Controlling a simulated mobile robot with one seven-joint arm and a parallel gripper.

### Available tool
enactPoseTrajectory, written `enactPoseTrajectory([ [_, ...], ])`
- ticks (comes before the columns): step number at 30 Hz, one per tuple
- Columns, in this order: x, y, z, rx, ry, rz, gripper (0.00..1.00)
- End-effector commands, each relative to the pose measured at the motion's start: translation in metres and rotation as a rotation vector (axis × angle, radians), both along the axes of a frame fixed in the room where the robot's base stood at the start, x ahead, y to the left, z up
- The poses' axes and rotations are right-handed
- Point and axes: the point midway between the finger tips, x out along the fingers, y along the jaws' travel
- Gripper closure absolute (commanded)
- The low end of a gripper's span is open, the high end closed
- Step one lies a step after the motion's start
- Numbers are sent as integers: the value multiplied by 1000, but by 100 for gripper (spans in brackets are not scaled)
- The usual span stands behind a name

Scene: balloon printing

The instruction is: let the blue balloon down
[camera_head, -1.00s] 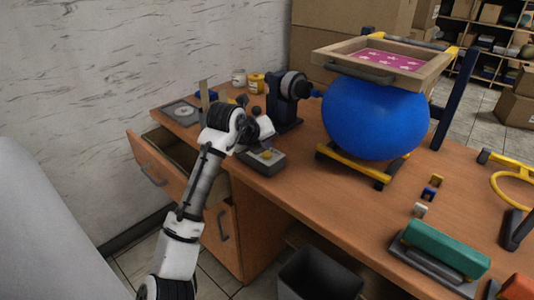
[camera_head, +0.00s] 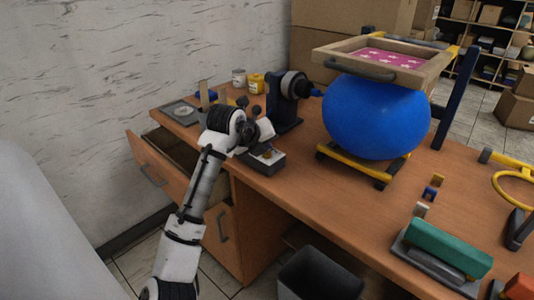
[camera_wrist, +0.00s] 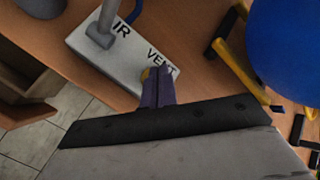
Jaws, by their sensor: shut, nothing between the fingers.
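The blue balloon (camera_head: 375,120) is large, round and inflated. It sits above a yellow-edged stand on the desk, under a wooden-framed screen (camera_head: 440,68); its edge also shows in the wrist view (camera_wrist: 290,40). A grey control box (camera_head: 270,166) lies left of it near the desk's front edge. In the wrist view the box (camera_wrist: 95,62) bears a lever (camera_wrist: 103,28) by letters reading "IR" and a yellow button (camera_wrist: 145,75) by "VENT". My gripper (camera_wrist: 157,75) is shut and empty, its tips at the button and partly hiding it. I cannot tell whether they touch.
A dark blue pump-like machine (camera_head: 287,98) stands behind the box, its nozzle toward the balloon. An open drawer (camera_head: 150,170) juts out at the left. A green roller (camera_head: 447,248) and small stamps (camera_head: 430,193) lie at the right. A dark bin (camera_head: 320,275) stands below.

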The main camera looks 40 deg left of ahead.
Motion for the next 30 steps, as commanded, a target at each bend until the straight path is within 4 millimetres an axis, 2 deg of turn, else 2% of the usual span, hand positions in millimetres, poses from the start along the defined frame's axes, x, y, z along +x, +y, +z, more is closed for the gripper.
enactPoseTrajectory([
  [30,0,0,-10,0,1,0,100],
])
